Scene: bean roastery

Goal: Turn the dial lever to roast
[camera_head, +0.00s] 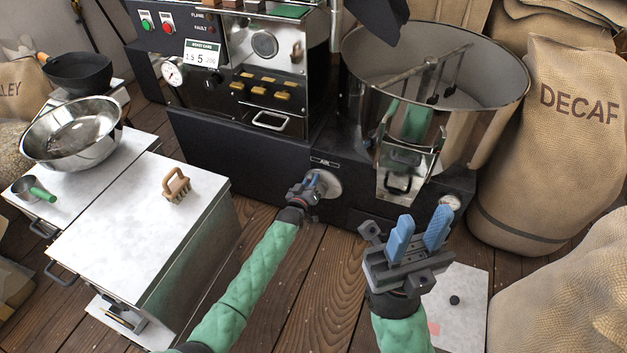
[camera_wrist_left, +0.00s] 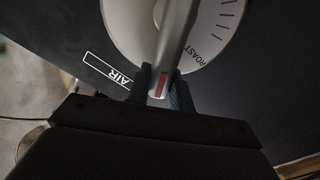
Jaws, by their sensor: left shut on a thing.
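The pale round dial (camera_head: 331,186) is on the low front of the dark roaster base, partly hidden by my left gripper (camera_head: 311,183). In the left wrist view the dial plate (camera_wrist_left: 216,30) shows tick marks and the word ROAST to the right of the lever. The metal dial lever (camera_wrist_left: 175,42) has a red mark near its tip and points down in that view, between the ROAST word and the AIR label (camera_wrist_left: 108,74). My left gripper (camera_wrist_left: 160,88) is shut on the lever's tip. My right gripper (camera_head: 422,218) has its blue fingers apart and empty, above the floor.
A steel cooling drum (camera_head: 500,85) with a chute stands above and right of the dial. A white-topped cabinet (camera_head: 120,240) with a brush (camera_head: 176,185) is at left. Burlap sacks, one a DECAF sack (camera_head: 550,150), crowd the right. Wooden floor (camera_head: 310,265) is open between.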

